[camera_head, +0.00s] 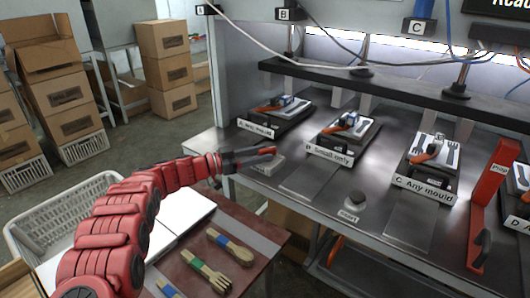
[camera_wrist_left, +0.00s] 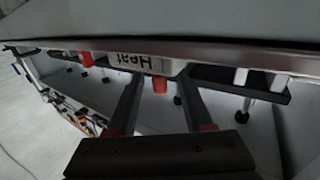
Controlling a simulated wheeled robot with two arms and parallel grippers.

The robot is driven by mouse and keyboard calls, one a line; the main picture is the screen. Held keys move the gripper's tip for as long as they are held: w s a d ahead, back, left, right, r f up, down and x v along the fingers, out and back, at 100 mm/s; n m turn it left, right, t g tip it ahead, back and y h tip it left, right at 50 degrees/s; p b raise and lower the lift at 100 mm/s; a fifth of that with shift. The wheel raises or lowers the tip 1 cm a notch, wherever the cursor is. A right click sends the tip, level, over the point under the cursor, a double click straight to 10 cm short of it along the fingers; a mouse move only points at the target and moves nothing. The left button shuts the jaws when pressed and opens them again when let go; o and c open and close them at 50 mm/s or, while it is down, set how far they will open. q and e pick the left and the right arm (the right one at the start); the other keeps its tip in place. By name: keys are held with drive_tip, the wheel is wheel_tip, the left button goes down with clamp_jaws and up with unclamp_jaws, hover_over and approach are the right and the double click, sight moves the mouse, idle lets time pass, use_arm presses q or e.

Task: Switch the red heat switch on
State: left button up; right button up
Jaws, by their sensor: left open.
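The red heat switch (camera_wrist_left: 160,85) shows in the left wrist view beside an upside-down "Heat" label (camera_wrist_left: 133,60) on a pale box. It appears between my left gripper's fingers in that picture; I cannot tell whether they touch it. In the head view my left gripper (camera_head: 262,154) reaches in from the left. It is open and empty, above a small grey box (camera_head: 263,166) at the bench's front left. The switch itself is not clear there, and its position cannot be read. My right gripper is out of view.
Press stations with moulds labelled B "Small only" (camera_head: 329,151) and C "Any mould" (camera_head: 424,188) stand on the metal bench (camera_head: 310,178). A start button (camera_head: 355,199) is at its front. A low table (camera_head: 262,245) holds wooden cutlery. A white crate (camera_head: 40,222) and cardboard boxes stand left.

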use_arm(q)
drive_tip(key=v, duration=1.5)
drive_tip(key=shift+a, duration=0.3)
drive_tip(key=shift+s+r, duration=0.1)
